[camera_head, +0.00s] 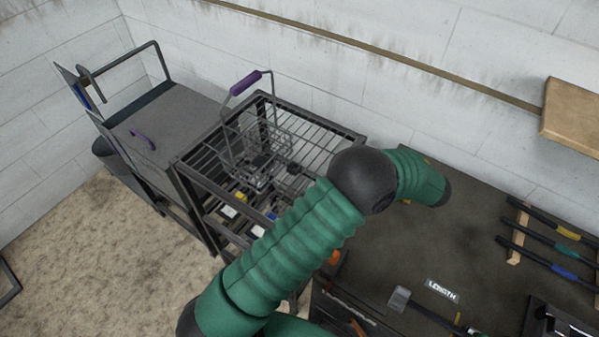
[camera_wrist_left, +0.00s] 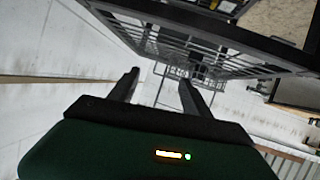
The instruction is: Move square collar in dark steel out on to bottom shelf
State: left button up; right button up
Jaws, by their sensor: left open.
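My left gripper (camera_wrist_left: 160,78) is open in the left wrist view, with nothing between its fingers. A wire basket (camera_wrist_left: 172,88) shows beyond the fingertips, apart from them as far as I can tell. In the head view this basket (camera_head: 240,140) has a purple handle and stands on the top of a dark wire rack (camera_head: 318,138). Small dark pieces (camera_head: 262,161) lie in or near the basket; I cannot tell whether one is the square steel collar. A lower shelf (camera_head: 213,212) of the rack holds small coloured items, partly hidden by my green arm. My right gripper is out of view.
A grey cabinet (camera_head: 175,125) with a purple handle stands left of the rack. A dark bench (camera_head: 400,245) on the right bears a LENGTH label (camera_head: 441,291) and several coloured-handled tools (camera_head: 540,243). A wall stands close behind.

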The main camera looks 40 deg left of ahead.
pick_arm(q)
jog(key=s+d+f+n+g, duration=0.1)
jog(key=s+d+f+g, duration=0.15)
jog(key=s, duration=0.25)
jog(key=p, duration=0.2)
send_near(298, 168)
jog(key=shift+g, duration=0.25)
jog(key=x, duration=0.4)
jog(key=shift+w+a+f, duration=0.1)
jog(key=shift+w+a, duration=0.2)
jog(key=shift+a, duration=0.05)
jog(key=x, duration=0.1)
jog(key=p+x, duration=0.1)
jog(key=x, duration=0.2)
jog(key=shift+s+a, duration=0.2)
jog(key=shift+s, duration=0.1)
jog(key=shift+a+f, duration=0.2)
jog(key=shift+a, duration=0.05)
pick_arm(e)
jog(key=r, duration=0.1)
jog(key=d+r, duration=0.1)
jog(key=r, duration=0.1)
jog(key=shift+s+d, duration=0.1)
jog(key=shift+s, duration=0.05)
pick_arm(q)
jog(key=shift+a, duration=0.1)
jog(key=c, duration=0.7)
grip_shut()
